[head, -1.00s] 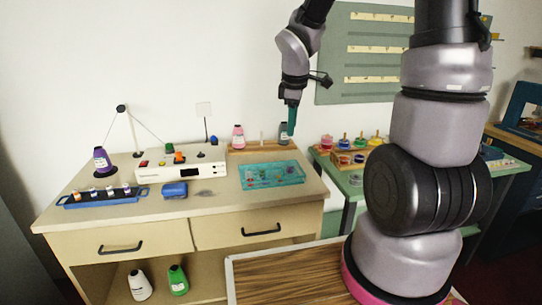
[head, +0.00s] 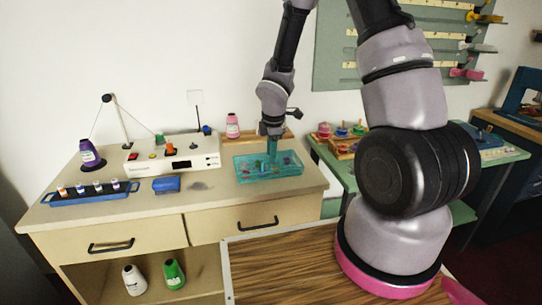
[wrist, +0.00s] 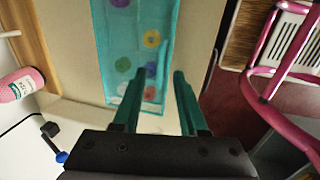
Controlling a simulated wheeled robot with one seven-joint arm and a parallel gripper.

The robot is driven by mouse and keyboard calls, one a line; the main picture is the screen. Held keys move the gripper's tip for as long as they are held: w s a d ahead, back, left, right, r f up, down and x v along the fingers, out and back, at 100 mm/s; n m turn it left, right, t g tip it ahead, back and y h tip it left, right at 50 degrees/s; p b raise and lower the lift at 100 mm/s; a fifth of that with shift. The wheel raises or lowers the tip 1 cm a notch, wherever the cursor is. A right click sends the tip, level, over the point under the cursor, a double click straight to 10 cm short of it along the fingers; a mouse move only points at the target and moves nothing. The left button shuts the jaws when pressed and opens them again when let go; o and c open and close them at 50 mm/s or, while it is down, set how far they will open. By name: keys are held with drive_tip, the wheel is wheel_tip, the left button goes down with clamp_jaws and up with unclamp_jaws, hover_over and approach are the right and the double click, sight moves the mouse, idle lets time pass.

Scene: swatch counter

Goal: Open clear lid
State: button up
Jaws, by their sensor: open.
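A teal see-through box with a clear lid (head: 288,168) sits on the right part of the beige counter, with small coloured round pieces showing inside. The lid and the box body are hard to tell apart. My gripper (head: 272,150) points down over the box in the head view. In the wrist view the box (wrist: 122,45) runs lengthwise away from me, and my open, empty gripper (wrist: 158,74) is near its end. The left finger overlaps the box; the right finger shows at or just past its right edge. I cannot tell whether the fingers touch the lid.
A pink bottle (head: 232,126) stands behind the box; it also shows in the wrist view (wrist: 20,86). Left on the counter are a white device (head: 172,158), a blue object (head: 166,185), a vial tray (head: 95,190) and a purple bottle (head: 90,154). Bare counter lies before the box.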

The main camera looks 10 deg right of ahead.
drive_tip(key=shift+w+f, duration=0.1)
drive_tip(key=shift+f, duration=0.55)
clamp_jaws()
idle(1.0)
